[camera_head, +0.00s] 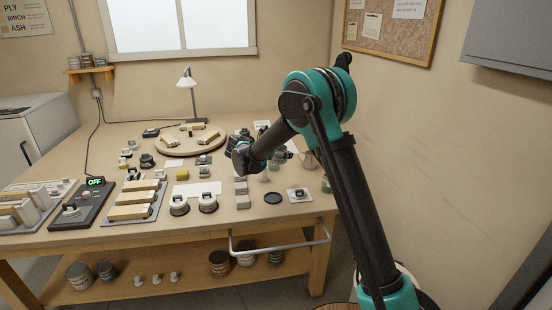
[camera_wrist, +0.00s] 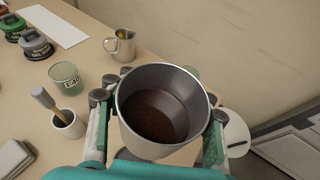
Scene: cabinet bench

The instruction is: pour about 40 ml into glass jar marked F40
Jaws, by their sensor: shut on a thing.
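My gripper (camera_wrist: 158,112) is shut on a grey metal cup (camera_wrist: 136,139), with one finger at each side. The cup is tipped toward the camera's view, so its inside shows, with dark brown liquid (camera_wrist: 160,116) in it. No stream leaves the rim. A greenish glass jar (camera_wrist: 64,78) with a small dark-lettered label stands on the table to the left of the cup, apart from it. The label is too small to read surely. In the head view my gripper (camera_head: 272,153) is over the right part of the bench, partly hidden by my arm.
A metal jug (camera_wrist: 122,46) stands beyond the cup. A white pot with a wooden-handled brush (camera_wrist: 66,122) stands near the jar. Green and grey clamp-like items (camera_wrist: 35,44) and a white sheet (camera_wrist: 54,25) lie farther left. The wall is close on the right.

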